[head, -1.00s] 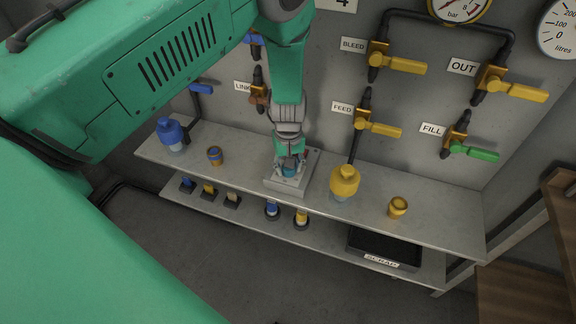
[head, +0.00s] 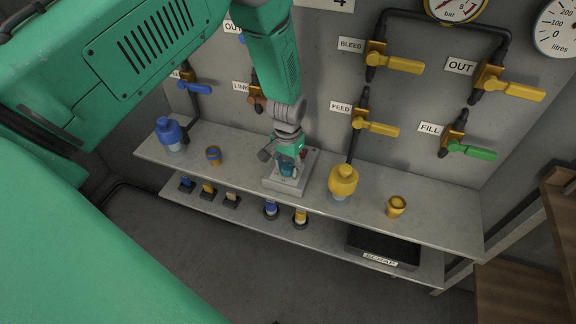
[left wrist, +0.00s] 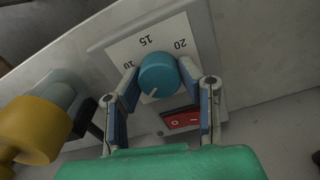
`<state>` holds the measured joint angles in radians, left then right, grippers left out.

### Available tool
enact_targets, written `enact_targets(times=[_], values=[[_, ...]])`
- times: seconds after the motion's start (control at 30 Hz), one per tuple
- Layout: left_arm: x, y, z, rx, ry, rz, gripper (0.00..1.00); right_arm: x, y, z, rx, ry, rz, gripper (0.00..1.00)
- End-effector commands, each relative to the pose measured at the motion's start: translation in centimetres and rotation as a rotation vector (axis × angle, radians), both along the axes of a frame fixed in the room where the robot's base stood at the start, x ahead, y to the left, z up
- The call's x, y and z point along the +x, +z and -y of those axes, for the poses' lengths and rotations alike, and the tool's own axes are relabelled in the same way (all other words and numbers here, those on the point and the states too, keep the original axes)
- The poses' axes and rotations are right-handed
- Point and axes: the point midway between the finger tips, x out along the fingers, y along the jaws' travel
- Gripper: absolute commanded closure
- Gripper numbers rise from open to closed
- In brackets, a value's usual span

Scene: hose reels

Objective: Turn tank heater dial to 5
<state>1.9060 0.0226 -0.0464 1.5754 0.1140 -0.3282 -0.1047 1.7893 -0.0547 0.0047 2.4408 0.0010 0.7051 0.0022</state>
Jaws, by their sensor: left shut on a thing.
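The tank heater dial is a round teal knob (left wrist: 158,75) on a pale heater box, with a white scale plate (left wrist: 119,48) around it. In the left wrist view the numbers 10, 15 and 20 show turned over; the 5 is not visible. A pale mark on the knob points down and slightly left in that view. My left gripper (left wrist: 160,92) has a finger on either side of the knob and is shut on it. In the head view the left gripper (head: 289,164) is over the heater box (head: 283,187) on the shelf. My right gripper is not in view.
A red rocker switch (left wrist: 184,119) sits close to the right finger. Valves, such as the FEED valve (head: 376,128), line the wall behind.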

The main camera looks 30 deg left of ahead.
Motion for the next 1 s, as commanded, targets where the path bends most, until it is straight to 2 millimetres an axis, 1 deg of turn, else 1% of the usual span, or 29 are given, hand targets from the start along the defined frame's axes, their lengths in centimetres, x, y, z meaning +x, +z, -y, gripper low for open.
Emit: enact_targets(times=[0.03, 0.23, 0.67, 0.7, 0.73, 0.77, 1.0], values=[[-0.25, -0.14, 0.11, -0.002, -0.016, -0.006, 0.97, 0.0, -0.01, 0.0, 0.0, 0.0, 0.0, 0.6], [-0.27, -0.16, 0.06, -0.002, -0.058, -0.007, 0.97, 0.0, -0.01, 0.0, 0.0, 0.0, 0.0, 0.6], [-0.31, -0.18, -0.03, -0.001, -0.067, -0.008, 0.97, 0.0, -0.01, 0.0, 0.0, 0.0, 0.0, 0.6], [-0.32, -0.18, -0.04, -0.001, -0.066, -0.008, 0.64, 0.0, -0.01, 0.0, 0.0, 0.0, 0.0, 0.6], [-0.31, -0.18, -0.05, -0.001, -0.066, -0.008, 0.54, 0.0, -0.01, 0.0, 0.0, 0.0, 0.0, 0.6], [-0.29, -0.17, -0.05, -0.001, -0.066, -0.007, 0.48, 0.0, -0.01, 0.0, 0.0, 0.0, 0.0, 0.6], [-0.13, -0.1, -0.07, 0.0, -0.066, -0.004, 0.48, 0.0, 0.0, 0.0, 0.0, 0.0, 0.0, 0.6]])
